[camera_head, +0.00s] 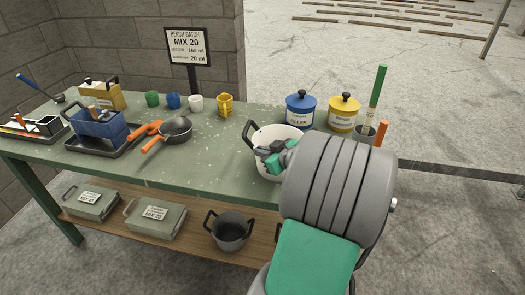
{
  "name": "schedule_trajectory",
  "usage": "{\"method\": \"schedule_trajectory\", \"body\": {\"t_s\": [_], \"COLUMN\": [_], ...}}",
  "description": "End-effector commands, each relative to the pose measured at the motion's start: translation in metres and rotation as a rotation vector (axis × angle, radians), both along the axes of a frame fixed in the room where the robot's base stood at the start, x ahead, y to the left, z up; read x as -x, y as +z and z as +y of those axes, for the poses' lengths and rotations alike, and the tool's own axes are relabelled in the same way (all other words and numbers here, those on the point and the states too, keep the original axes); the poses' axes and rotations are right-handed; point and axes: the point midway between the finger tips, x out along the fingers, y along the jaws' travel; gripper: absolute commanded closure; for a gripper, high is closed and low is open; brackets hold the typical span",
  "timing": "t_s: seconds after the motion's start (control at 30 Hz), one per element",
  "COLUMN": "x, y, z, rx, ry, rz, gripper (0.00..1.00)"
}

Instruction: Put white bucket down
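The white bucket (262,167) is at the right part of the green bench (215,185), near its front edge. It looks upright, with a black handle loop at its left side. My gripper (272,157), with green and grey parts, is right at the bucket's near side and overlaps it in the picture. My own arm hides the bucket's right side and part of its front. I cannot tell whether the fingers are closed on the bucket, or whether its base touches the bench.
Blue (300,110) and yellow (343,112) lidded tins stand behind the bucket, beside a cup of tools (368,131). A grey pan (174,130) and a blue caddy (98,130) are to the left. The bench between pan and bucket is clear. A dark bucket (231,232) stands on the lower shelf.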

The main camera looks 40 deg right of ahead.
Motion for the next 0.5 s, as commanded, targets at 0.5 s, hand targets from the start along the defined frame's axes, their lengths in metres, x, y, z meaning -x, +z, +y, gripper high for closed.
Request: {"method": "schedule_trajectory", "body": {"t_s": [0.5], "x": [0.0001], "y": [-0.0003], "z": [-0.0001], "rx": [0.000], "ry": [0.000], "rz": [0.000], "gripper": [0.74]}}
